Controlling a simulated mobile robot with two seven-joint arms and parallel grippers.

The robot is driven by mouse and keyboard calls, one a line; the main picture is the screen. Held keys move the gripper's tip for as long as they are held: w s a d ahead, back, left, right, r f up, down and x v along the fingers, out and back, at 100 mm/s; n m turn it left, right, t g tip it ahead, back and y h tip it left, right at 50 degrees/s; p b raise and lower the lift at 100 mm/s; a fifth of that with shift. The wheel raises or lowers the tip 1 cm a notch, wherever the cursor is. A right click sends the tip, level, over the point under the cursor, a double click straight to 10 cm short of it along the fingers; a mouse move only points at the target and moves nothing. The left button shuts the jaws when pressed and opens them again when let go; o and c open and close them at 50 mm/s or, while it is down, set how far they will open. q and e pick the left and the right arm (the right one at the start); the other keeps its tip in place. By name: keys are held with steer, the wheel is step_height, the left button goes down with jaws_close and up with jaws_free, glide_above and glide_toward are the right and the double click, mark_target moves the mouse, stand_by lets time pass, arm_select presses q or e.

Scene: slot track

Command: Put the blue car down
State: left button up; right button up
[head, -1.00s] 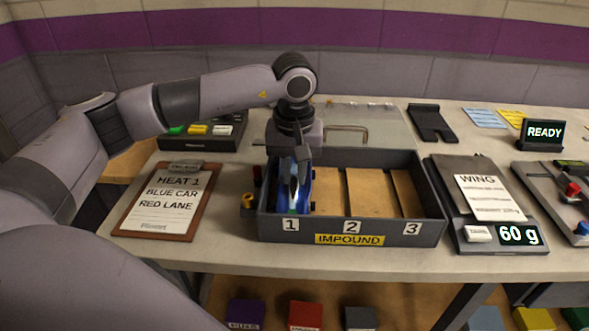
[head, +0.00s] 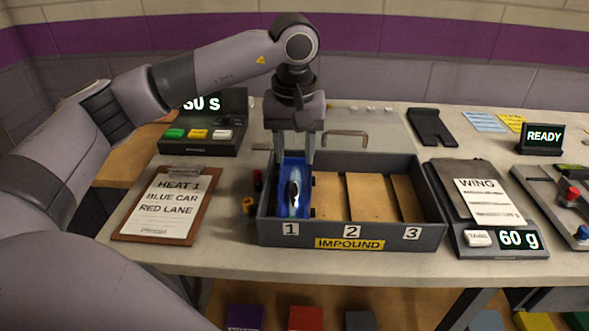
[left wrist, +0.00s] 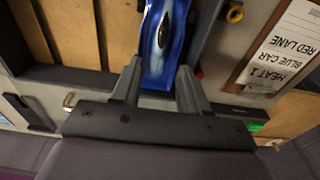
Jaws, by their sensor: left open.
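The blue car (head: 294,193) sits in compartment 1, the leftmost bay of the grey impound box (head: 383,233). My left gripper (head: 294,155) is open above the car's far end, with its fingers pointing down. In the left wrist view the blue car (left wrist: 165,42) lies lengthwise between the two spread fingers of the left gripper (left wrist: 157,85), with a gap on each side. My right gripper is not in view.
Compartments 2 and 3 of the box are empty. A clipboard (head: 165,205) reading "HEAT 1 BLUE CAR RED LANE" lies to the left. A scale (head: 497,238) showing 60 g stands to the right. A timer box (head: 205,140) is behind the clipboard.

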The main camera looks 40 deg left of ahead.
arm_select(q)
step_height(320, 180, up, 6)
steer(key=shift+s, duration=0.2)
steer(key=shift+s+d, duration=0.1)
stand_by(0.5)
